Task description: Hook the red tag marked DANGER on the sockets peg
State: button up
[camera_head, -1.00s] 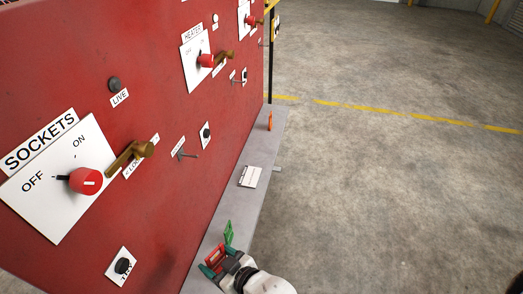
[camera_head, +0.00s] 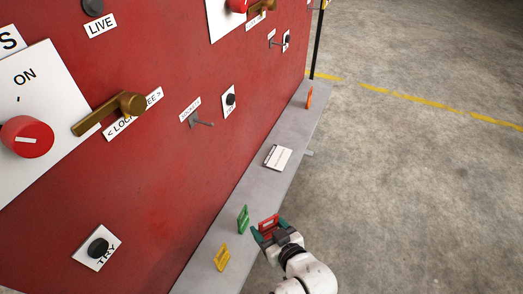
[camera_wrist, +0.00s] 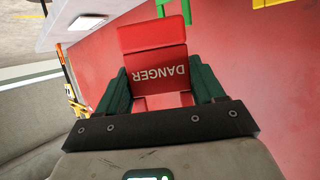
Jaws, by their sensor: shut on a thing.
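The red tag marked DANGER (camera_wrist: 155,62) is between the two green-lined fingers of my gripper (camera_wrist: 158,88) in the wrist view, its word upside down there. In the head view my gripper (camera_head: 267,233) is shut on the red tag (camera_head: 268,222), near the outer edge of the grey shelf. The sockets peg (camera_head: 204,123) is a thin grey peg sticking out of the red panel, beside a small white label (camera_head: 190,109). It is up and to the left of my gripper in the picture, bare and apart from the tag.
A green tag (camera_head: 243,219), a yellow tag (camera_head: 222,257), a white card (camera_head: 277,157) and an orange tag (camera_head: 309,97) are on the grey shelf (camera_head: 225,204). A brass lever (camera_head: 110,113) and a red knob (camera_head: 27,137) jut from the panel. Open floor lies right.

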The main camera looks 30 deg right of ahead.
jog(key=w+d+b, duration=0.1)
jog(key=w+d+f+b, duration=0.1)
jog(key=shift+w, duration=0.3)
jog(key=w+r+n+g+y+p, duration=0.1)
jog(key=w+r+n+y+p, duration=0.1)
jog(key=r, duration=1.1)
jog(key=w+a+r+n+g+y+p, duration=0.1)
jog(key=r+n+y, duration=0.4)
jog(key=r, duration=0.8)
jog(key=shift+w+a+g+y+p, duration=0.3)
jog(key=shift+w+y+p, duration=0.3)
jog(key=shift+w, duration=0.6)
jog(key=shift+d+h, duration=0.15)
jog(key=shift+h, duration=0.15)
